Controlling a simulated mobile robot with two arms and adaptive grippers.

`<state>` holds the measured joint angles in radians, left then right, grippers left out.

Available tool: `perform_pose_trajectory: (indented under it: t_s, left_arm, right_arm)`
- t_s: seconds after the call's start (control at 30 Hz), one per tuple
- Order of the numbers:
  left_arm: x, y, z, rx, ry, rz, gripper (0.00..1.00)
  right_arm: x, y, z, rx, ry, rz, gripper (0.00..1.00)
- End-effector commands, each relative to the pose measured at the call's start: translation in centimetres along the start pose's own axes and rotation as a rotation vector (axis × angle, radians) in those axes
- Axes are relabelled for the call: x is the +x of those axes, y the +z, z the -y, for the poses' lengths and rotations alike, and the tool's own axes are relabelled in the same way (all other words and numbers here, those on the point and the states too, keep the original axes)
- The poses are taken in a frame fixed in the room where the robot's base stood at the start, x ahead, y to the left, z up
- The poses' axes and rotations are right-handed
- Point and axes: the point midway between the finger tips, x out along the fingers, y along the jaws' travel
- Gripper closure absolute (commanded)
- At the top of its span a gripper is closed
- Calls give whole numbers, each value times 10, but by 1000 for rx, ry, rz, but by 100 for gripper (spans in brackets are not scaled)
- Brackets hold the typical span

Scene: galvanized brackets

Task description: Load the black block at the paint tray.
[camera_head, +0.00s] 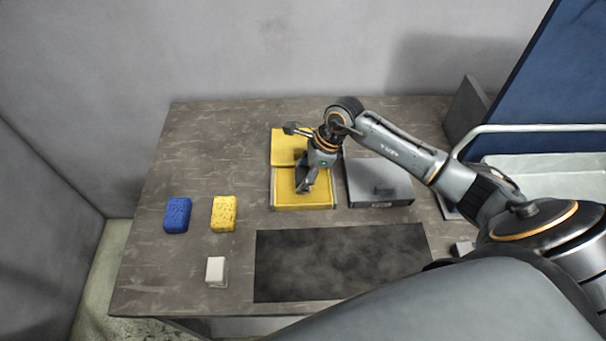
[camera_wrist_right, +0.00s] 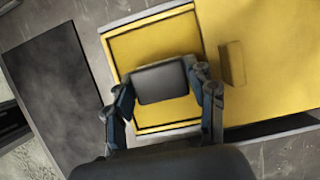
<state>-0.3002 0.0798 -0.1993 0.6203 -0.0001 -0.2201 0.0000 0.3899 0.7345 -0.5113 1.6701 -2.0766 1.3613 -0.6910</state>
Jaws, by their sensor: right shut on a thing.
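The paint tray (camera_head: 303,207) is yellow with a framed near part and stands near the middle of the table. The wrist view shows its yellow surface (camera_wrist_right: 135,48) and thin dark border. My right gripper (camera_head: 306,184) is over the near part of the tray, pointing down. In the wrist view it is shut on the black block (camera_wrist_right: 160,84), with one finger at each end. The block appears in front of the tray's framed area; I cannot tell whether it touches the surface. My left gripper is not in view.
A black mat (camera_head: 340,262) lies in front. A blue sponge (camera_head: 177,215), a yellow sponge (camera_head: 223,213) and a white block (camera_head: 215,269) are at left. The back left table is clear.

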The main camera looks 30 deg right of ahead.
Motion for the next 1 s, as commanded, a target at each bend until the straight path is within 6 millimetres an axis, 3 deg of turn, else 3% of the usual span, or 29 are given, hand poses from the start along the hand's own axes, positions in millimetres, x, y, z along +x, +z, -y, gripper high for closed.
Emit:
perform_pose_trajectory:
  t_s: [1.0]
  left_arm:
    - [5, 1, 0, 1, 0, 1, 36]
  right_arm:
    - [2, -1, 0, 0, 1, -1, 70]
